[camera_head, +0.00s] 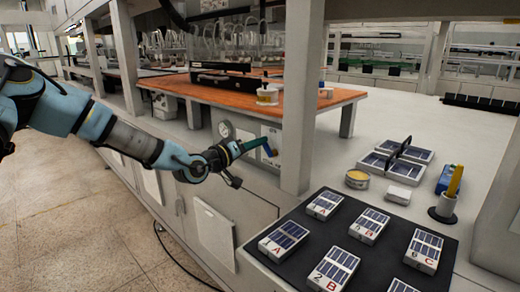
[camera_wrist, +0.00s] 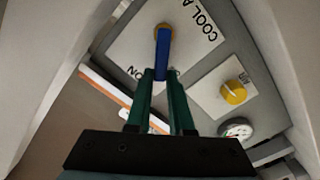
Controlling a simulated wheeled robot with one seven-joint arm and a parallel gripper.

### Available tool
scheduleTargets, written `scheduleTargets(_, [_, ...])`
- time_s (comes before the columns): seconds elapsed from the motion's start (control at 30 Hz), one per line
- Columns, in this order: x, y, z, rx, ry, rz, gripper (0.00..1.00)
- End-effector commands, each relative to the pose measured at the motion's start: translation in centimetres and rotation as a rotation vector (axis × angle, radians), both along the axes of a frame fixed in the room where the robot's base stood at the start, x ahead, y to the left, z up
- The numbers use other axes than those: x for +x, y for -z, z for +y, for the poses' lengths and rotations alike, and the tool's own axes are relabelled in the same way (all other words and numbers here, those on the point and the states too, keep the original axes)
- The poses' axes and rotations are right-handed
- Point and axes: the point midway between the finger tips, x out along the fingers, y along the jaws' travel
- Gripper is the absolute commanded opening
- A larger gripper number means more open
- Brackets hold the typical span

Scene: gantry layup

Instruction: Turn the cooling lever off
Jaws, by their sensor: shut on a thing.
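The cooling lever (camera_wrist: 164,48) is a blue handle on a brass-coloured hub, mounted on a pale plate (camera_wrist: 125,50) marked "COOL" and "ON" in the wrist view. The handle runs from the hub down between my fingers, with its end beside the "ON" mark. My gripper (camera_wrist: 161,76) has its dark green fingers shut on the handle, one on each side. Other lettering near the fingertips is partly hidden by them. In the head view my gripper (camera_head: 264,143) reaches the front panel (camera_head: 271,133) under the orange-topped bench, where the lever is small and mostly covered.
A yellow knob (camera_wrist: 234,92) and a round gauge (camera_wrist: 236,129) sit beside the lever plate. A grey post (camera_head: 303,95) stands just right of my gripper. A dark mat (camera_head: 385,262) with labelled solar panels lies on the counter at right. The floor at left is clear.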

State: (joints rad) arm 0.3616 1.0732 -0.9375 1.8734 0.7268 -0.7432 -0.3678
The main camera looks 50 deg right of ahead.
Motion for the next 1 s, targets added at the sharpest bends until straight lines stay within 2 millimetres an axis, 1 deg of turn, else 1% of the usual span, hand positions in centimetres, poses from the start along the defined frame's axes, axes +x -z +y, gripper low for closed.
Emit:
scheduleTargets(0.03, [0.3, 0.5, 0.0, 0.002, -0.003, 0.044, 0.00])
scheduleTargets(0.3, [1.1, 1.5, 0.0, 0.016, -0.003, 0.302, 0.00])
scheduleTargets(0.6, [1.6, 2.7, 0.0, 0.032, -0.002, 0.574, 0.00])
scheduleTargets(0.8, [1.7, 3.3, -0.1, 0.041, -0.001, 0.718, 0.00])
scheduleTargets(1.0, [1.8, 3.7, -0.1, 0.047, -0.001, 0.817, 0.00])
